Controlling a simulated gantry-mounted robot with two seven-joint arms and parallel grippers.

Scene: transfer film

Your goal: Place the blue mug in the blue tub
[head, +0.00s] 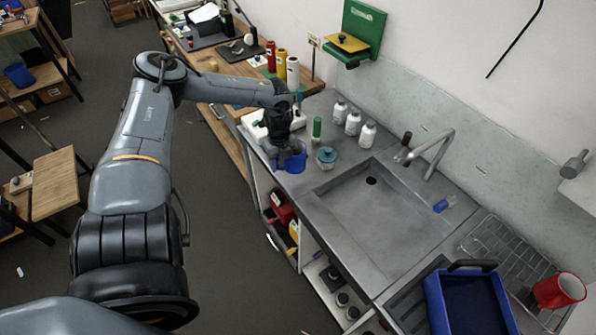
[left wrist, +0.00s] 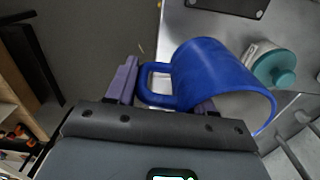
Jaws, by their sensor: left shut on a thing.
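The blue mug (head: 294,162) is at the near left end of the steel counter in the head view. My left gripper (head: 281,146) is shut on it. In the left wrist view the mug (left wrist: 222,80) is tilted in the picture, and its handle lies between the two fingers of my left gripper (left wrist: 163,92). I cannot tell whether the mug's base touches the counter. The blue tub (head: 470,303) is at the lower right of the head view, beyond the sink, and looks empty. My right gripper is not in view.
A teal-lidded jar (head: 326,158) stands close beside the mug, with a green-capped tube (head: 316,128) and white bottles (head: 353,122) behind. The sink (head: 372,215) and its faucet (head: 436,150) lie between mug and tub. A red mug (head: 560,290) sits right of the tub.

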